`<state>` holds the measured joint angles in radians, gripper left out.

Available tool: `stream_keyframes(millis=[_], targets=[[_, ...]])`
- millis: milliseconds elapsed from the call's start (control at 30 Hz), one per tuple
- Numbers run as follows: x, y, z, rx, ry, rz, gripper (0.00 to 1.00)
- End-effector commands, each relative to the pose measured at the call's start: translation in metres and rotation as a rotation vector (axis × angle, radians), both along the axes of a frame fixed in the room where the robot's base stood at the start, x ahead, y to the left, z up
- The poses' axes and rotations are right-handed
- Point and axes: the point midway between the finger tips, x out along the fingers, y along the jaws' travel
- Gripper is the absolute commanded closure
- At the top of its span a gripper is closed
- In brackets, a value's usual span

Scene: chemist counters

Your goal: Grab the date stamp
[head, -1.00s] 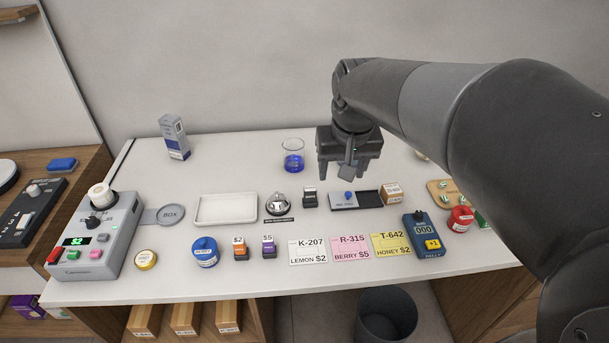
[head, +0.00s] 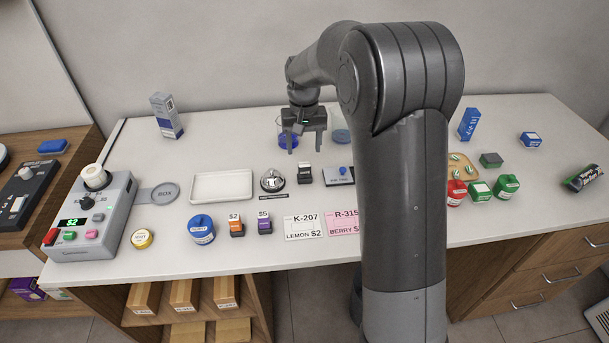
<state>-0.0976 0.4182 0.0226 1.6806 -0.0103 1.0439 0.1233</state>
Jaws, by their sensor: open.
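A small black block-shaped item with a pale label (head: 305,173), which looks like the date stamp, stands upright on the white counter just right of the silver bell. Its label is too small to read. My gripper (head: 304,150) is open and empty, fingers pointing down, above and slightly behind this item in the picture. The fingers appear apart from it; the exact height gap cannot be told.
The bell (head: 272,181) stands close on the left. A flat tray piece with a blue knob (head: 343,174) lies close on the right, partly hidden by my arm. A beaker with blue liquid (head: 287,136) is behind the gripper. My arm hides the counter's right middle.

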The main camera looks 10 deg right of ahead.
Motion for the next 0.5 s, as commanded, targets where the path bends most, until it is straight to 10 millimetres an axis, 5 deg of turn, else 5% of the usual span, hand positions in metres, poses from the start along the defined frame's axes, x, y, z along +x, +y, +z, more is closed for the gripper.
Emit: stream_keyframes(millis=[500], targets=[[-0.008, -0.001, -0.063, -0.001, 0.002, 0.000, 0.42]])
